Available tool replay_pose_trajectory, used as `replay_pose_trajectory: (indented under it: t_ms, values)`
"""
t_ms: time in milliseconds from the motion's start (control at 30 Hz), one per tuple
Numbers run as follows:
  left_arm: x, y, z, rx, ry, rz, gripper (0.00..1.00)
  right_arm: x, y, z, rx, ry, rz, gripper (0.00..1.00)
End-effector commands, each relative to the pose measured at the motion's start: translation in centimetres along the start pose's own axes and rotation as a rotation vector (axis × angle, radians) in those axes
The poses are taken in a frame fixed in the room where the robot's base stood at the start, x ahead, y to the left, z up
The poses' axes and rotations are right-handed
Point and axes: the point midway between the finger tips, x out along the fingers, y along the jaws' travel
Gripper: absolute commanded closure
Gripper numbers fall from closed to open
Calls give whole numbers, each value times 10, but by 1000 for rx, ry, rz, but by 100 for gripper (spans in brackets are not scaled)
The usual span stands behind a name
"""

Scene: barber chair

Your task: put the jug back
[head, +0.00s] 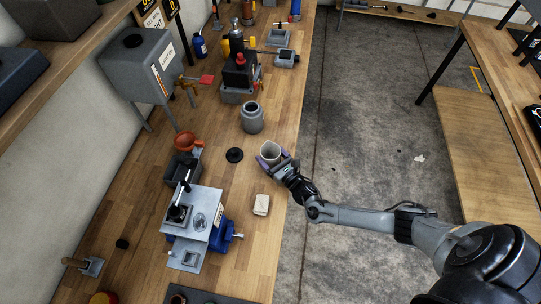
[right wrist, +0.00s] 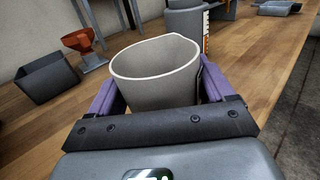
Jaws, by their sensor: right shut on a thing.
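My left gripper is not in view.
A grey canister (head: 252,118) stands just behind the jug. A black disc (head: 234,155) lies to its left and a pale block (head: 262,205) in front. An orange funnel (head: 186,141), a blue vise (head: 228,236) and a grey tank (head: 140,65) stand further left.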

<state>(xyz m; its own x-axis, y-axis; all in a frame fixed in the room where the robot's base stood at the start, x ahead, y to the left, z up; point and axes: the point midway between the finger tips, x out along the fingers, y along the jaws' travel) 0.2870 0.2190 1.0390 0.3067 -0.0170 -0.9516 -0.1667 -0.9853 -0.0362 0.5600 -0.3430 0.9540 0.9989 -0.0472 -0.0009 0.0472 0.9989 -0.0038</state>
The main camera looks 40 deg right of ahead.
Motion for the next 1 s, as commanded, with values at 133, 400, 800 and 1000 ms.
replay_pose_trajectory:
  t_ms: [133, 400, 800, 1000]
  values:
    - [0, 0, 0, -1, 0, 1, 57, 0, 0, 1, 0, -1, 0, 73]
    - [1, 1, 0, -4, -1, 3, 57, 0, 0, -1, 0, 0, -1, 0]
    - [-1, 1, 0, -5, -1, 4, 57, -9, 0, 0, -1, 2, 0, 0]
    - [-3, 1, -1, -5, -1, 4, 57, -40, 0, 0, 0, 3, 0, 0]
